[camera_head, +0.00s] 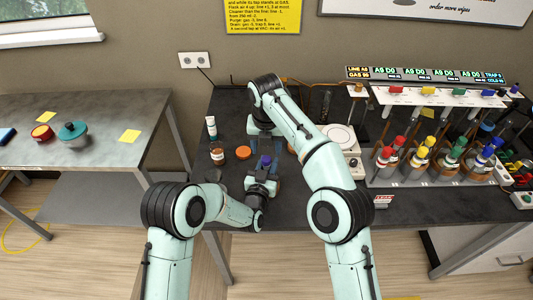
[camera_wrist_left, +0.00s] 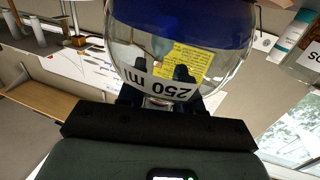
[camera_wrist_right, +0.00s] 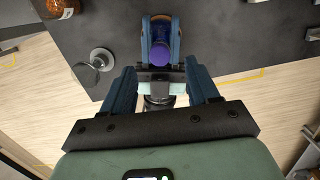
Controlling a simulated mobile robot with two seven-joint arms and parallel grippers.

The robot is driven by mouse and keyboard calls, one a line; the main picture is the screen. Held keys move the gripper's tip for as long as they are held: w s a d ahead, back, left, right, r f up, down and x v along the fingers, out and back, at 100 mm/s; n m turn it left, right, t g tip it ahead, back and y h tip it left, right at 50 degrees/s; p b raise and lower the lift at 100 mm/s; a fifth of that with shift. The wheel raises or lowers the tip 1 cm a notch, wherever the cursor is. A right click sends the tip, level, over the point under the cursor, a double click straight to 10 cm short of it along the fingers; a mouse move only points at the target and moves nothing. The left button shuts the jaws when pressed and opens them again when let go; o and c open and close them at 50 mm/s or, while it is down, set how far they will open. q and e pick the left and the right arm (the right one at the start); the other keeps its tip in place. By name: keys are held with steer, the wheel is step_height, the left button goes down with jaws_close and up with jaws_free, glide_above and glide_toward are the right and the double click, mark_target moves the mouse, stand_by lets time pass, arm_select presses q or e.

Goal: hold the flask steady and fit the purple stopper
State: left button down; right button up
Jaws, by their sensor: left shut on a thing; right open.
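The flask (camera_wrist_left: 190,75) is round clear glass with dark blue liquid and a "250 ml" label. My left gripper (camera_head: 262,184) is shut on it and holds it over the dark bench. The purple stopper (camera_wrist_right: 160,54) shows at the flask's top, between the left gripper's blue fingers in the right wrist view; it also shows in the head view (camera_head: 266,160). I cannot tell how deep it sits in the neck. My right gripper (camera_wrist_right: 160,76) is open, its fingers spread on either side of the stopper's line and apart from it. The flask's neck is mostly hidden.
A brown bottle (camera_head: 217,155), a white tube (camera_head: 211,127) and an orange lid (camera_head: 243,152) stand left of the grippers. A white scale-like device (camera_head: 342,137) and a rack of coloured-cap bottles (camera_head: 430,160) stand right. The bench's front edge is close to my left arm.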

arm_select(q)
steer(key=shift+s+f, duration=0.1)
steer(key=shift+f, duration=0.25)
arm_select(e)
steer(key=shift+s+r, duration=0.2)
steer(key=shift+r, duration=0.95)
arm_select(q)
steer(key=c, duration=0.7)
jaws_free()
steer(key=shift+r, duration=0.15)
arm_select(e)
steer(key=shift+w, duration=0.1)
arm_select(q)
steer(key=v, duration=1.2)
arm_select(e)
steer(key=shift+f, duration=0.1)
